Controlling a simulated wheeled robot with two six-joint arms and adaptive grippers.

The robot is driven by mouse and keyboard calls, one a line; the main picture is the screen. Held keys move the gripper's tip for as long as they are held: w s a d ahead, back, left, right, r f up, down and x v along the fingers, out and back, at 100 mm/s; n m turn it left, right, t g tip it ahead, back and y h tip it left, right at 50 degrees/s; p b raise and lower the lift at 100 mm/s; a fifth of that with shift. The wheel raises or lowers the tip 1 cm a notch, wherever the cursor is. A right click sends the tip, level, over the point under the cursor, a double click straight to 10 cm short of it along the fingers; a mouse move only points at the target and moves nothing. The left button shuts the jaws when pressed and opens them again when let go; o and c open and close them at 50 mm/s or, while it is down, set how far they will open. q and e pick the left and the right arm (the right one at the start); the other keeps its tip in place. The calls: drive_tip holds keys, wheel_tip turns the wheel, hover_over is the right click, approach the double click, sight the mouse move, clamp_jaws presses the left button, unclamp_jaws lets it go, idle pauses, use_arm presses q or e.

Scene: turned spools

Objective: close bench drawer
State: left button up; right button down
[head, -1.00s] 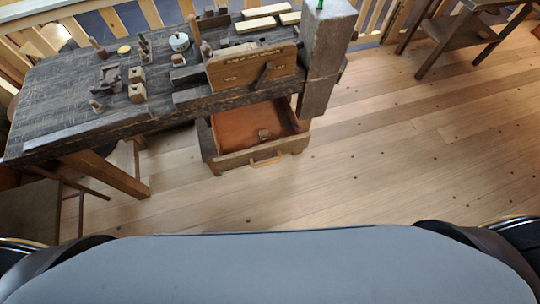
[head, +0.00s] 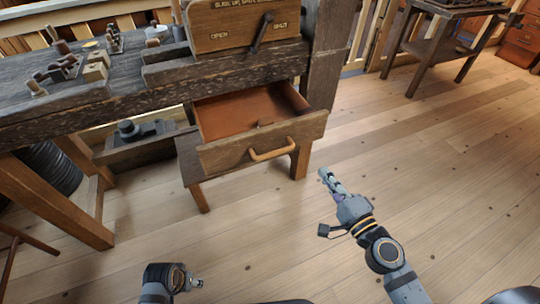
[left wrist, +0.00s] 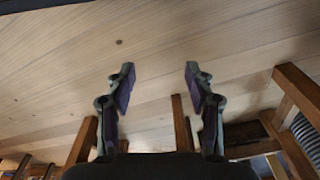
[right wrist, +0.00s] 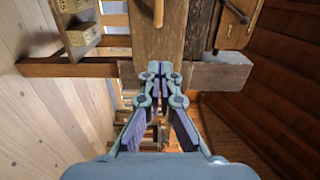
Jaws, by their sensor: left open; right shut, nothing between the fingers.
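The bench drawer (head: 225,158) is pulled open under the bench top in the head view, with its reddish-brown inside showing. It has a pale wooden bar handle (head: 272,149) on its front; a small block lies inside. My right gripper (head: 325,174) is shut and empty, to the right of the drawer front and apart from it, over the floor. It also shows shut in the right wrist view (right wrist: 160,70). My left arm shows low in the head view. My left gripper (left wrist: 159,72) is open and empty in the left wrist view, facing floor and wooden legs.
The dark workbench (head: 140,98) carries small wooden pieces and an upright board (head: 232,28) with a lever. A lower shelf with a dark tool (head: 142,130) is left of the drawer. Another table (head: 445,40) stands back right. The floor in front of the drawer is clear.

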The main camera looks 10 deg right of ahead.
drive_tip(key=p, duration=0.4)
approach(296, 134)
drive_tip(key=p+x, duration=0.1)
drive_tip(key=x, duration=0.5)
drive_tip(key=shift+p, duration=0.3)
use_arm(q)
drive_tip(key=s+a+f, duration=0.2)
drive_tip(key=s+f, duration=0.1)
drive_tip(key=f, duration=0.3)
drive_tip(key=s+a+f, duration=0.2)
drive_tip(key=s+f, duration=0.1)
drive_tip(key=f, duration=0.4)
drive_tip(key=shift+s+y, duration=0.15)
drive_tip(key=shift+y, duration=0.25)
use_arm(e)
drive_tip(key=shift+w+a, duration=0.1)
drive_tip(key=shift+w, duration=0.3)
use_arm(q)
drive_tip(key=shift+f, duration=0.1)
use_arm(e)
drive_tip(key=shift+w, duration=0.1)
